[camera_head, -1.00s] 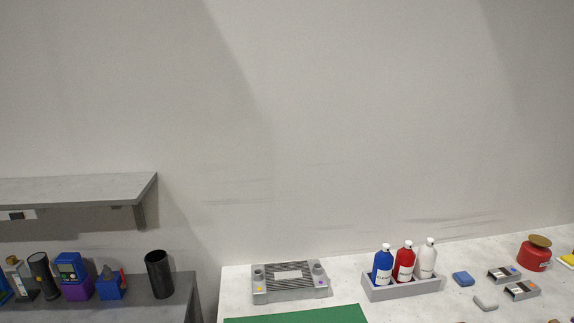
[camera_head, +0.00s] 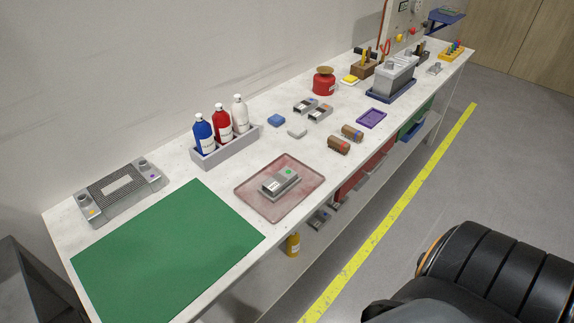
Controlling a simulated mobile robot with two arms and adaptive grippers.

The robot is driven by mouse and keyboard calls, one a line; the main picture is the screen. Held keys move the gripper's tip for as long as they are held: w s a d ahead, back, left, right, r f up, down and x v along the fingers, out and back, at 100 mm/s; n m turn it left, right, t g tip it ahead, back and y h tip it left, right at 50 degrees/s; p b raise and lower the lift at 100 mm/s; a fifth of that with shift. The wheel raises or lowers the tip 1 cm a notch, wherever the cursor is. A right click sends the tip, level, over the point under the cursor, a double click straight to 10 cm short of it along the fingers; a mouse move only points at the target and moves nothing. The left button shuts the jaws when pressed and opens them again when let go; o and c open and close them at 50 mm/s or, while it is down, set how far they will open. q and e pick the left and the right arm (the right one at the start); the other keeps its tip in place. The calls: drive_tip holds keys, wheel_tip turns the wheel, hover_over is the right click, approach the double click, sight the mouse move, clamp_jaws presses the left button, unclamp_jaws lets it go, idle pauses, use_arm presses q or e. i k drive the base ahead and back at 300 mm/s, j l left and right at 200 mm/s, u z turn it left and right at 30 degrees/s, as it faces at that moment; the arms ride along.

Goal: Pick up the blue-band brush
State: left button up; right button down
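Two short brown, roughly cylindrical pieces lie side by side near the front edge of the white bench. The farther one (camera_head: 352,132) shows a bluish band and looks like the blue-band brush, though bristles are too small to tell. The nearer brown piece (camera_head: 339,145) has a more reddish-orange mark. Both lie free on the bench top, with nothing holding them. Neither of my grippers is in view.
Left of the brown pieces is a reddish tray (camera_head: 245,193) with a grey device on it. A purple tray (camera_head: 371,118) lies just beyond them. A bottle rack (camera_head: 226,151) stands at the back. A green mat (camera_head: 165,250) covers the near end.

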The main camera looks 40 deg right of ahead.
sight(354, 135)
drive_tip(key=z, duration=1.7)
drive_tip(key=i, duration=0.1)
